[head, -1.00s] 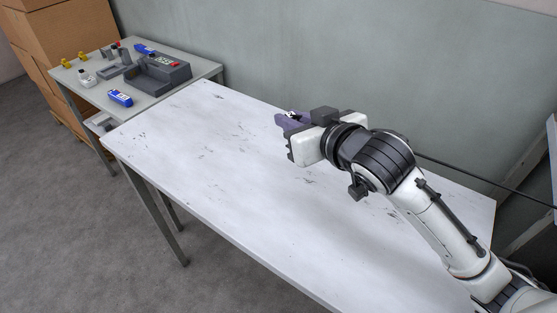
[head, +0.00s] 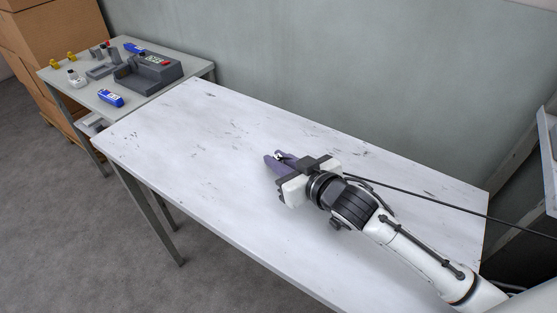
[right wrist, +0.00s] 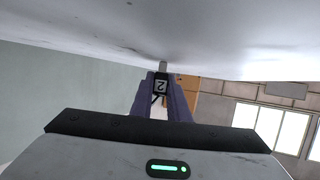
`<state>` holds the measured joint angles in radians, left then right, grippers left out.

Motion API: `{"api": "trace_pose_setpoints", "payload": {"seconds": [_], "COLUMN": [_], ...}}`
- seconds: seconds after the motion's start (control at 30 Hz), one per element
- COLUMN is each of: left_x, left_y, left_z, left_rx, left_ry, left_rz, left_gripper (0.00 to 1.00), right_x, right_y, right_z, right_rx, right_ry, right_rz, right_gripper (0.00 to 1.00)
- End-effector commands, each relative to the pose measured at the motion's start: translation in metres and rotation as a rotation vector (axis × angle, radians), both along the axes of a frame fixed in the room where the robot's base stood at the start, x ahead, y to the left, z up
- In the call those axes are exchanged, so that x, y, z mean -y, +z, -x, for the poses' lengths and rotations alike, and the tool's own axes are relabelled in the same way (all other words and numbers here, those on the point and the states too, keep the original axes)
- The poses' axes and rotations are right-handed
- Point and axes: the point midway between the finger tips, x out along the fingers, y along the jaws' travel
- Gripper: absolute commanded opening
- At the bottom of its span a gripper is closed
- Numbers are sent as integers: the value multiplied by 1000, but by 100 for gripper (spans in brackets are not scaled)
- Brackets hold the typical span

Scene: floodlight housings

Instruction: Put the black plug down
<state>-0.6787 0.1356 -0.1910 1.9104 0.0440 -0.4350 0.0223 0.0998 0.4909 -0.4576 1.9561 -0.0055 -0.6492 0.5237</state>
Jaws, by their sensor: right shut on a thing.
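My right gripper (head: 275,160) is low over the white table (head: 190,130), in the middle of the head view. Its purple fingers are shut on the black plug (right wrist: 161,86), which shows a white label with a "2" in the right wrist view. The plug's grey tip (right wrist: 163,66) points away from the gripper, close to the table surface; I cannot tell whether it touches. In the head view only a small part of the plug shows between the fingers. My left gripper is not in view.
The white table around the gripper is clear. A black cable (head: 430,202) runs right from behind my arm.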

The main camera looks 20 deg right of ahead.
Motion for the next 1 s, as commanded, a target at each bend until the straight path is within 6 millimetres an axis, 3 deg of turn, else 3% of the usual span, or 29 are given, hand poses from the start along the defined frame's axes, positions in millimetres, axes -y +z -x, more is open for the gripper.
{"api": "trace_pose_setpoints", "payload": {"seconds": [0.3, 0.33, 0.43, 0.77, 1.0], "left_x": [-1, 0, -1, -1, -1], "left_y": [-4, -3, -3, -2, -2], "left_z": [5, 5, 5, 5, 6], "left_rx": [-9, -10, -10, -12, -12], "left_ry": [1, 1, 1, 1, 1], "left_rz": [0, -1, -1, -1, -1], "left_gripper": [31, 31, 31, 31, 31], "right_x": [0, 0, 0, 0, 9], "right_y": [-4, -3, -2, 2, 12], "right_z": [0, 0, 0, 0, 33], "right_rx": [0, 0, 0, 1, -2], "right_ry": [0, 0, 0, 0, 0], "right_rz": [-1, -1, -1, 0, 1], "right_gripper": [0, 20, 34, 34, 34]}}
